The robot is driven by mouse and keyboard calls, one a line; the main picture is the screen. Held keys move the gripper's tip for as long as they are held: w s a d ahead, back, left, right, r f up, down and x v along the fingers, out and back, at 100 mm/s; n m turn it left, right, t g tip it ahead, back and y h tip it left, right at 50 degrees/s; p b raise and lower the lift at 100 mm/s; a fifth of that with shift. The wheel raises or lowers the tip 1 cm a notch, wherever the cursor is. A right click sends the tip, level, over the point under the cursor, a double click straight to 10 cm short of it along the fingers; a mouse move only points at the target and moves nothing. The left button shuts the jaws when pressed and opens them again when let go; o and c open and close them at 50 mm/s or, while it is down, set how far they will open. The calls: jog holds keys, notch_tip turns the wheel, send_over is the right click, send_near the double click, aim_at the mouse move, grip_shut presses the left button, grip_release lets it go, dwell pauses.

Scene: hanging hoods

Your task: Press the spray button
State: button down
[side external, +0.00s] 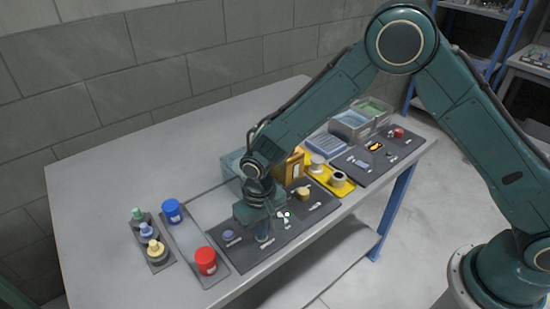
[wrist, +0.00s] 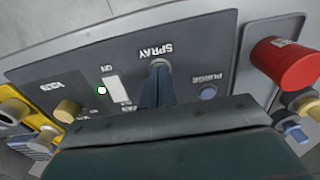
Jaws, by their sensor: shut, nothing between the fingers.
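The dark control panel (side external: 285,225) lies on the table below my gripper. In the wrist view the word SPRAY is printed on this panel (wrist: 205,50), and the round metal-rimmed spray button (wrist: 160,62) sits beside the label. My gripper (wrist: 158,72) is shut and empty, with its fingertips at the spray button and covering much of it. Whether they touch or press it I cannot tell. In the side view my gripper (side external: 263,237) points down onto the panel and hides the button.
The blue purge button (wrist: 207,92) is beside the fingers; a white switch (wrist: 114,88), green-ringed lamp (wrist: 101,90) and tan knob (wrist: 67,110) are on the other side. A red cap (wrist: 288,62) stands beyond the panel. Blue (side external: 172,211) and red (side external: 205,260) containers stand left of my gripper.

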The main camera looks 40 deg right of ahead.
jog(key=shift+r, duration=3.5)
jog(key=shift+c, duration=1)
grip_release()
